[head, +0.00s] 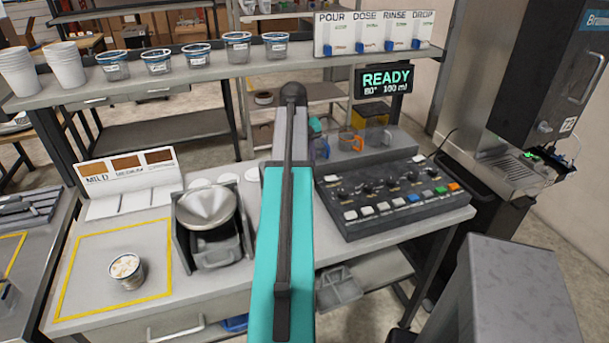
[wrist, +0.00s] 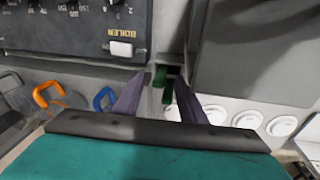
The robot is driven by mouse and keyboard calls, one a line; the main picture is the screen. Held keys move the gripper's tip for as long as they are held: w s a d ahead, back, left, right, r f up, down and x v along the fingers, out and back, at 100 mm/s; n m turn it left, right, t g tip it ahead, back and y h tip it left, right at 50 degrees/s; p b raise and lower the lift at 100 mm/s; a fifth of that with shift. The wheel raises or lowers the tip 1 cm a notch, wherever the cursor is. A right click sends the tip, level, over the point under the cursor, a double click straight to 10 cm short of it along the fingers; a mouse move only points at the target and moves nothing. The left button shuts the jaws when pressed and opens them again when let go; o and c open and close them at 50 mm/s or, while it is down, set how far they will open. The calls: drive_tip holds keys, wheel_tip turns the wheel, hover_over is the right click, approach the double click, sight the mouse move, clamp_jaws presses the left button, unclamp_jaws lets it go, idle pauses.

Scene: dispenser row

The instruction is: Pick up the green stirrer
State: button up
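The green stirrer (wrist: 168,92) shows in the wrist view as short green pieces beside a small dark slot, in the gap between my fingers. How far it lies from the fingertips is hard to tell. My gripper (wrist: 158,98) is open, with one dark finger on each side of the green and a visible gap to each. In the head view my teal arm covers the middle of the counter, and I cannot make out the stirrer or the fingertips there.
A control panel (head: 390,195) with knobs and buttons stands right of my arm. Mugs with blue and orange (head: 349,142) handles stand behind it. A metal funnel (head: 207,207) and a cup (head: 127,271) in a yellow outline are to the left. White discs (wrist: 247,119) lie nearby.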

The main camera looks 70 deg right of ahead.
drive_tip(key=shift+c, duration=0.3)
clamp_jaws()
drive_tip(key=shift+r, duration=0.15)
idle(0.3)
